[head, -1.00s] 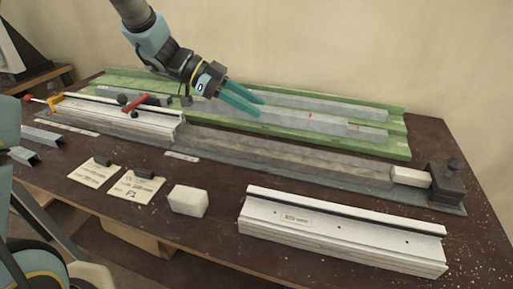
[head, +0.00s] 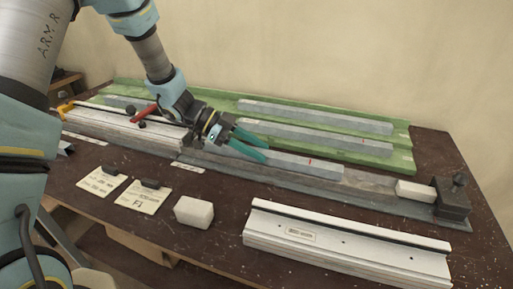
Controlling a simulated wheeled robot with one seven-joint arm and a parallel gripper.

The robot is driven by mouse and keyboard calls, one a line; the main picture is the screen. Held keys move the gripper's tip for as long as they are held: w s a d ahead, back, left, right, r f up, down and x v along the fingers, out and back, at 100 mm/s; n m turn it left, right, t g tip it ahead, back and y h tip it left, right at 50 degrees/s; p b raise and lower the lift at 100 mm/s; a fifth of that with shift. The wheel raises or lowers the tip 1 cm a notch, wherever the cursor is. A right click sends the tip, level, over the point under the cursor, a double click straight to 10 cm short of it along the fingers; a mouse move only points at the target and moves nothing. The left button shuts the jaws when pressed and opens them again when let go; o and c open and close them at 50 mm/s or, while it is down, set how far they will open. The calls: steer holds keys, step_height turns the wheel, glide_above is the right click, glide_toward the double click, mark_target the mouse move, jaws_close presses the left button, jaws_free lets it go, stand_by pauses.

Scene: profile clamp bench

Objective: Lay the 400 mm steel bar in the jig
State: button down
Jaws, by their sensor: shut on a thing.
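I cannot tell whether the bar touches the jig bed.
A green rack (head: 402,160) behind the jig holds more grey bars (head: 318,116). In front lie a white aluminium profile (head: 345,243), a white block (head: 194,212) and label cards (head: 143,196). A red clamp handle (head: 143,114) rises just left of my gripper.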

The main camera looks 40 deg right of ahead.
steer(key=shift+f, duration=0.25)
steer(key=shift+c, duration=2.3)
jaws_free()
steer(key=shift+r, duration=0.3)
steer(key=b+v, duration=0.1)
steer(key=v, duration=1.1)
